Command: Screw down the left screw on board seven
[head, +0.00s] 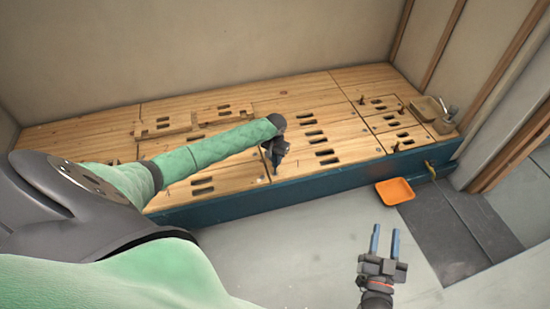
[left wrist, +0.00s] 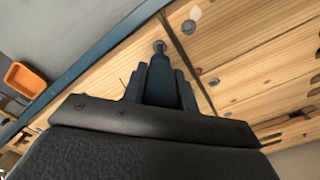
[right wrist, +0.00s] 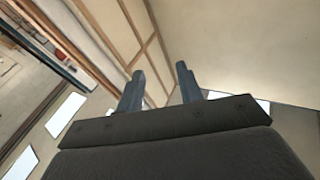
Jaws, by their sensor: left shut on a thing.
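My left gripper (head: 277,158) reaches over the front edge of the wooden boards (head: 345,125). It is shut on a dark driver-like tool (left wrist: 162,82), which points down at the boards. The tool's small round end (left wrist: 160,46) is close to a seam between two boards; I cannot tell if it touches a screw. One screw head (left wrist: 188,27) sits on the board beyond the seam, and another (left wrist: 214,82) is further right. No board number is readable. My right gripper (head: 385,240) is open and empty above the floor, in front of the platform.
The platform has a blue front face (head: 300,190). An orange tray (head: 395,191) lies on the floor to the right. Upright dark screws (head: 362,100) stand on the right boards. A wooden box (head: 426,108) is at the right end. Floor in front is mostly clear.

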